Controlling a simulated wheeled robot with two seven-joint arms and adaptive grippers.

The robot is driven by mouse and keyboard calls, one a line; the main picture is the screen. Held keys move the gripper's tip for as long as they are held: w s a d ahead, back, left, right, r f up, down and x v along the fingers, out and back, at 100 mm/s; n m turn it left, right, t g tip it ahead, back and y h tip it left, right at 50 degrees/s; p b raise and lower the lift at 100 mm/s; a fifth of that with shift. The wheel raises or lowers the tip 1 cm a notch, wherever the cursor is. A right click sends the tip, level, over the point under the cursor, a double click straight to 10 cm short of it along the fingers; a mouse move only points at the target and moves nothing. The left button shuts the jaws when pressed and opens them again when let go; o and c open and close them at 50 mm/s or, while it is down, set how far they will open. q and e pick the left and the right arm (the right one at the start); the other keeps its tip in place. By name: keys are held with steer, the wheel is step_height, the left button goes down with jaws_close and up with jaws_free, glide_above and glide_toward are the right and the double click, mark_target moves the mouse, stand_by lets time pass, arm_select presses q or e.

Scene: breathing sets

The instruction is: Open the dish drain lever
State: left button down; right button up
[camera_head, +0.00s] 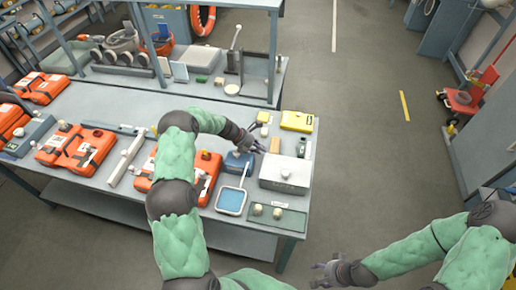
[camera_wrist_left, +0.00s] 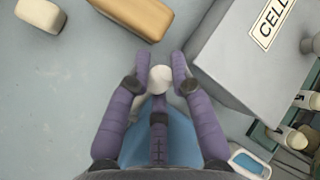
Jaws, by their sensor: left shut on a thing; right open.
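A shallow dish (camera_head: 231,202) with a pale rim and blue inside lies near the table's front edge; a thin pale rod rises from its far side. Its corner also shows at the lower right of the left wrist view (camera_wrist_left: 248,161). Behind it is a small blue block (camera_head: 238,160), also blue beneath my fingers in the left wrist view. My left gripper (camera_head: 256,143) is over this block, shut on a round white knob (camera_wrist_left: 160,79) between its purple fingertips. I cannot tell how the knob joins the block or dish. My right gripper (camera_head: 324,274) is open and empty, off the table.
A grey box (camera_head: 286,174) marked "CELL" in the left wrist view stands close right of my left gripper. A green tray (camera_head: 276,218) with pale knobs is in front of it. Orange packs (camera_head: 77,150) lie left. A tan block (camera_head: 275,145) and yellow case (camera_head: 297,121) lie behind.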

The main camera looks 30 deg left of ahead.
arm_select(q)
steer(key=shift+w+r, duration=0.3)
steer(key=c, duration=1.1)
jaws_free()
steer(key=shift+d, duration=0.1)
steer(key=shift+w+d+f, duration=0.1)
steer(key=shift+d+f, duration=0.05)
steer(key=shift+s+f, duration=0.15)
steer(key=shift+s, duration=0.05)
steer(key=shift+a, duration=0.2)
steer(key=shift+v, duration=3.95)
steer(key=shift+d, duration=0.15)
